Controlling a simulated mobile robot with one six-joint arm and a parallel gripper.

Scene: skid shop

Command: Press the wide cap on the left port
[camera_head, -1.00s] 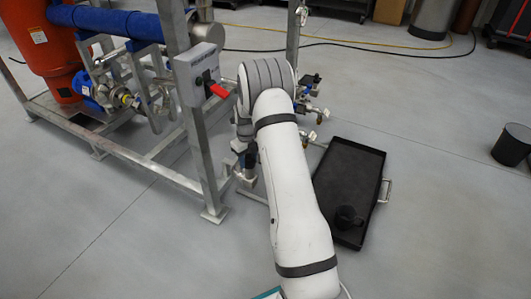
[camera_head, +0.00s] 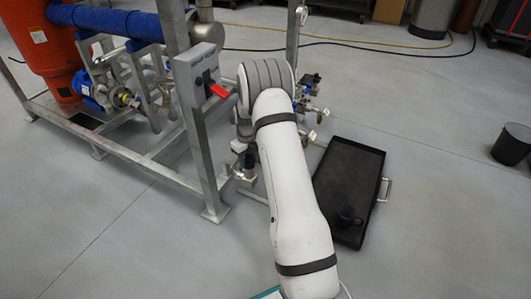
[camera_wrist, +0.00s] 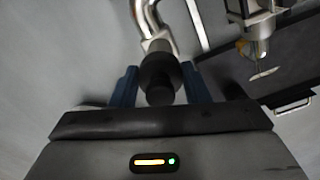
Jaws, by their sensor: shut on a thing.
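In the wrist view a black wide cap (camera_wrist: 158,74) sits between the two blue fingers of my gripper (camera_wrist: 159,84), which is shut on it. The cap lies in line with the flared end of a bent metal pipe, the port (camera_wrist: 155,42), and overlaps it in the picture. I cannot tell whether the cap is seated or only against the end. In the head view my arm hides most of the gripper and the cap. A metal pipe end (camera_head: 245,177) shows just below my wrist, beside the frame post.
A black tray (camera_head: 335,165) with a handle lies on the floor at right, holding a dark round piece (camera_head: 347,217). A grey box with a red switch (camera_head: 219,91) is close left of my wrist. Valves (camera_head: 312,112) stand behind the arm. The floor at front left is clear.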

